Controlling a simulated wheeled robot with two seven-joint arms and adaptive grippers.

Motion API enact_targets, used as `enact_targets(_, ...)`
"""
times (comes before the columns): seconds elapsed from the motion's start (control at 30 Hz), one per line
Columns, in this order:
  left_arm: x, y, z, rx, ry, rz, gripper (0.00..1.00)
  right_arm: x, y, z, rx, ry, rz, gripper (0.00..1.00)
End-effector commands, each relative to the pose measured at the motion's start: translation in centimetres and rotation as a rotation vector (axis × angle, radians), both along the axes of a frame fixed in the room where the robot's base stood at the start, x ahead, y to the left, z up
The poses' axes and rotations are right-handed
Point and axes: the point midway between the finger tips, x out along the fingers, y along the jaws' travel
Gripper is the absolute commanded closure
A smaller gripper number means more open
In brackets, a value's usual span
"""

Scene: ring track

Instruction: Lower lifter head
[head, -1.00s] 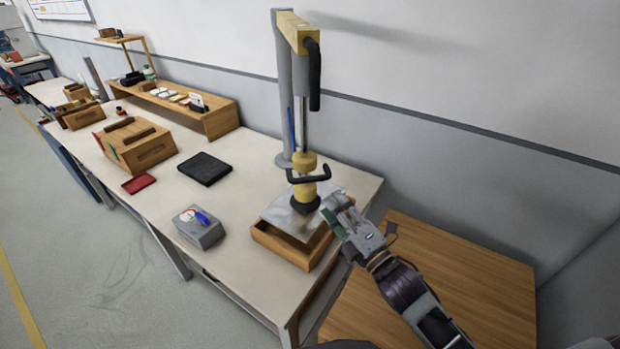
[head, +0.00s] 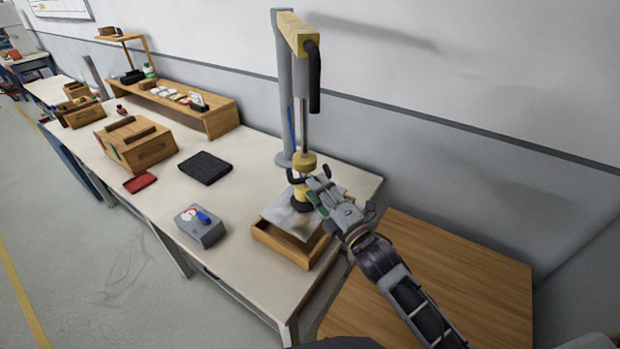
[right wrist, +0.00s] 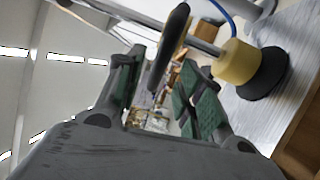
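The lifter head is a yellow cylinder (head: 299,191) with a black suction cup, hanging from a post-mounted arm. It also shows in the right wrist view (right wrist: 236,62). The cup is low over a grey metal sheet (head: 278,214); I cannot tell whether they touch. The sheet sits tilted across a wooden tray (head: 281,246). A black handle (right wrist: 170,48) sticks out from the head. My right gripper (head: 314,189) is beside the head, partly covering it. Its green-padded fingers (right wrist: 158,88) are apart, with the handle's end between or just beyond them. My left gripper is out of view.
A grey box with a blue switch (head: 201,226) and a black pad (head: 205,168) lie left on the white table (head: 225,265). A wooden crate (head: 136,146) and shelf (head: 220,121) stand behind. A wooden surface (head: 450,280) lies to the right.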

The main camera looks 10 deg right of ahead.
Motion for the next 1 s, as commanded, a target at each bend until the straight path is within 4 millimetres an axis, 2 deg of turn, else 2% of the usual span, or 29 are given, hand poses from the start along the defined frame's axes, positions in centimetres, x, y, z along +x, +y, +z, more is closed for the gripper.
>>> enact_targets(0.5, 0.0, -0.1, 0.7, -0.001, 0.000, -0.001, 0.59, 3.3, 1.4, 0.7, 0.000, 0.000, 0.000, 0.63)
enact_targets(1.0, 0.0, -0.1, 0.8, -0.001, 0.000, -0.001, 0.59, 3.8, 1.6, 0.8, 0.000, 0.000, 0.001, 0.63)
